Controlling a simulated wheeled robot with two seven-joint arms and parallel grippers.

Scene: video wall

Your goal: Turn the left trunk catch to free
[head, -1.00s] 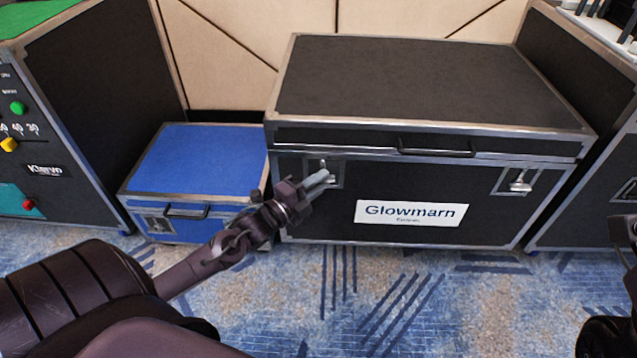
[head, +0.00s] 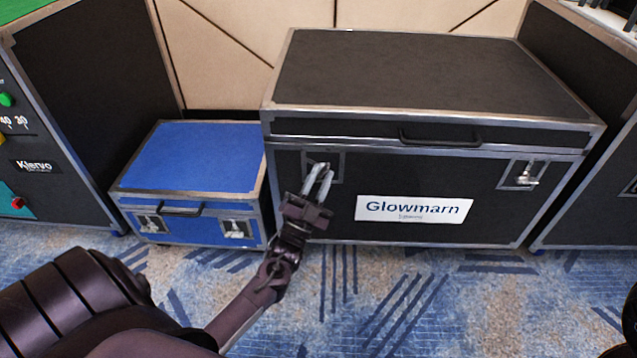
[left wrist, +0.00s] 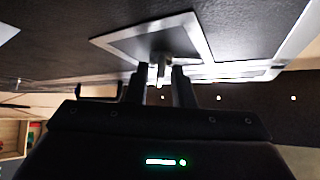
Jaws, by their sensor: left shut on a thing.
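The black trunk (head: 440,177) has silver edges and a "Glowmarn" label, and its lid is down. Its left catch (left wrist: 160,62) shows in the left wrist view on a silver-framed plate, between my fingertips. In the head view my fingers mostly cover that catch, and its plate (head: 338,160) shows around them. My left gripper (head: 320,180) reaches up to the plate from below, shut on the catch. The right catch (head: 527,176) sits on its own plate at the trunk's right, its handle pointing sideways. My right gripper is not in view.
A blue case (head: 190,160) stands close to the trunk's left. A dark cabinet (head: 90,90) with coloured buttons stands at the far left, another dark case (head: 590,190) at the right. Carpet (head: 400,290) is clear in front.

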